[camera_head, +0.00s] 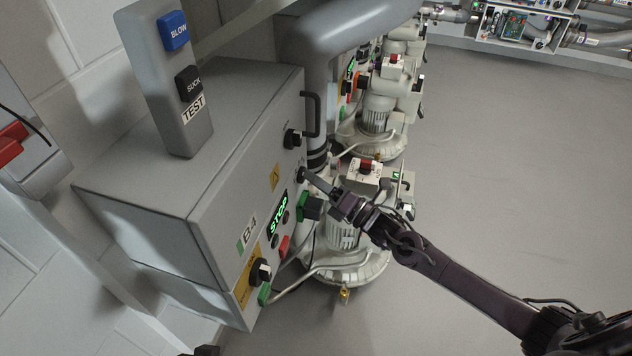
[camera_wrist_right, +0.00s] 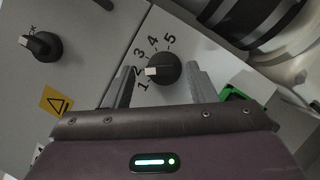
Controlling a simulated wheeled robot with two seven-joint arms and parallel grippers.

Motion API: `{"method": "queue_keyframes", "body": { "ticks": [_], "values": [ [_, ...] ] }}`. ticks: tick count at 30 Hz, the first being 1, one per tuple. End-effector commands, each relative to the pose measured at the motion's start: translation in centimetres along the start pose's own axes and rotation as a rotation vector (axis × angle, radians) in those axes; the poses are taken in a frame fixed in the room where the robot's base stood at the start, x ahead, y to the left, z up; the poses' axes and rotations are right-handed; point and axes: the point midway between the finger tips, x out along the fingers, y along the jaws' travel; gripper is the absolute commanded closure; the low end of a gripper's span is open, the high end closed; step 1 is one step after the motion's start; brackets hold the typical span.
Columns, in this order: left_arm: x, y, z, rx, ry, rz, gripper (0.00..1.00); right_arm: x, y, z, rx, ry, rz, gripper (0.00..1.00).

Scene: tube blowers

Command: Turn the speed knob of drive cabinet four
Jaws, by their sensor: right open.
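Drive cabinet four is the grey box (camera_head: 215,215) labelled B4, with a green STOP display (camera_head: 278,212) on its front. The speed knob (camera_wrist_right: 163,69) is black with a white pointer and a scale of 1 to 5 around it. In the right wrist view its pointer is at about 2. My right gripper (camera_head: 315,183) is at the cabinet front. In the wrist view its two fingers stand open on either side of the knob, with gaps showing between them and it. Finger contact with the panel cannot be told. My left gripper is not recognisable.
Another black knob (camera_wrist_right: 41,45) is on the panel. A black handle (camera_head: 311,114) and a selector knob (camera_head: 293,138) are above the gripper. A blower (camera_head: 345,238) stands close beside the cabinet. A BLOW/SUCK test box (camera_head: 165,85) is on top. Floor to the right is clear.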

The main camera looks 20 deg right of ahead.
Motion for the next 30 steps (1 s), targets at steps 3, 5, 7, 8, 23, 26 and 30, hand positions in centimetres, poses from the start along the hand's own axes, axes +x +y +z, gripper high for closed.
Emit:
{"method": "queue_keyframes", "body": {
  "ticks": [3,5,7,8,23,26,30],
  "values": [
    [0.04,0.07,-0.05,0.001,0.005,0.001,0.64,0.49,-0.07,-0.05,0.001,0.001,-0.002,0.49],
    [0.04,0.08,-0.07,0.002,0.006,0.002,0.64,0.55,-0.07,-0.05,0.001,0.002,-0.002,0.49],
    [0.03,0.09,-0.08,0.002,0.007,0.002,0.64,0.54,-0.07,-0.05,0.001,0.002,-0.002,0.49],
    [0.02,0.09,-0.09,0.002,0.007,0.002,0.64,0.53,-0.06,-0.05,0.001,0.002,-0.002,0.49],
    [-0.01,0.10,-0.09,0.001,0.006,0.002,0.64,0.52,-0.03,-0.02,0.002,0.001,-0.002,0.93],
    [-0.17,0.08,-0.08,0.000,0.002,0.001,0.64,0.54,0.03,0.03,0.010,0.001,-0.006,0.93],
    [-0.66,-0.15,0.18,-0.007,-0.025,-0.004,0.64,0.57,0.20,0.13,0.045,0.000,-0.020,0.93]
  ]
}}
